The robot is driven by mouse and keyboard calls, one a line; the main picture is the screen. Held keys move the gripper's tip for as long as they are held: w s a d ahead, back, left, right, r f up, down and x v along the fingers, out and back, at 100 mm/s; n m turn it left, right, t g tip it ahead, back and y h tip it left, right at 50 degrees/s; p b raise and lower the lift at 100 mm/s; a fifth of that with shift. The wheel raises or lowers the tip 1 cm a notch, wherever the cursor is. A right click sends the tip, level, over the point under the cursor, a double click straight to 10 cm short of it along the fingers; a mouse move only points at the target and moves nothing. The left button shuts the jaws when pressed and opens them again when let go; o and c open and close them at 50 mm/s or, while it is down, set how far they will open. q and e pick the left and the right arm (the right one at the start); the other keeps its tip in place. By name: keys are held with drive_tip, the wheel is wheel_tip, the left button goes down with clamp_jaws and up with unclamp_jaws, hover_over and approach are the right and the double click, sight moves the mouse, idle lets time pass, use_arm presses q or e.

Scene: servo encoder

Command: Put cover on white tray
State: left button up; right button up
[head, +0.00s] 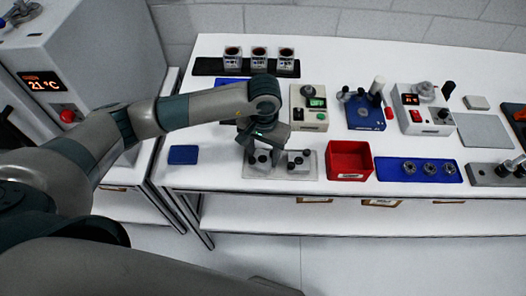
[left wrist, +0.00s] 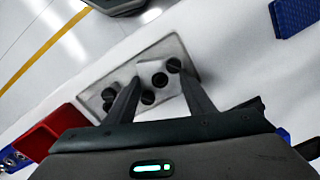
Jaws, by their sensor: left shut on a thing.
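The whitish-grey tray (head: 308,175) lies at the front edge of the table, left of the red bin. It bears pale parts with dark round knobs, one of them on its right half (head: 300,158). My left gripper (head: 265,156) points down over the tray's left half. In the left wrist view its fingers (left wrist: 161,79) are shut on a small pale part (left wrist: 148,68) with dark knobs beside it, low over the tray (left wrist: 174,44). I cannot tell whether this part is the cover, or whether it touches the tray. My right gripper is out of view.
A red bin (head: 349,174) stands close right of the tray, then a blue mat (head: 447,176) with several grey rings. A small blue pad (head: 183,155) lies to the left. Devices (head: 311,103) and a blue fixture (head: 364,112) stand behind. White table between pad and tray is clear.

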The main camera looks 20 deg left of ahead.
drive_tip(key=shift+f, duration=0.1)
use_arm(q)
drive_tip(key=shift+f+b, duration=0.2)
drive_tip(key=shift+b, duration=0.1)
drive_tip(key=o, duration=0.8)
drive_tip(key=shift+o, duration=1.1)
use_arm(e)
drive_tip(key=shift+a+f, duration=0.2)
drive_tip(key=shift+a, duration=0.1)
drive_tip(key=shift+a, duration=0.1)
use_arm(q)
drive_tip(key=shift+r, duration=0.1)
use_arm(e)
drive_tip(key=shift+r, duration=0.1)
